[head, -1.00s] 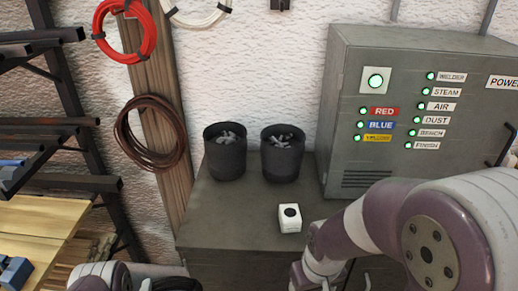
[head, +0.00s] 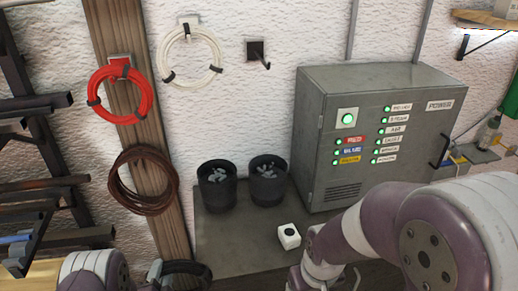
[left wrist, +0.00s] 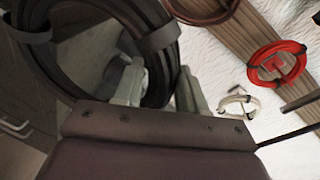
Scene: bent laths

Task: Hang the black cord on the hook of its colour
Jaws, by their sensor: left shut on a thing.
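The black cord is a coil with dark bands, large in the left wrist view (left wrist: 165,62). In the head view a piece of the black cord (head: 188,267) shows at the bottom edge. My left gripper (head: 155,273) is shut on the cord; its pale fingers (left wrist: 160,88) also show in the left wrist view. A black hook on a dark square plate (head: 256,50) is on the white wall, empty, above and right of the gripper. My right arm's wrist shows at the bottom, but its fingertips are out of frame.
A red coil (head: 149,97) and a brown coil (head: 124,200) hang on the wooden post (head: 115,30). A white coil (head: 217,47) hangs left of the black hook. Two dark cups (head: 217,192) and a white button box (head: 289,236) stand on the cabinet (head: 235,250). A grey power box (head: 310,130) stands right.

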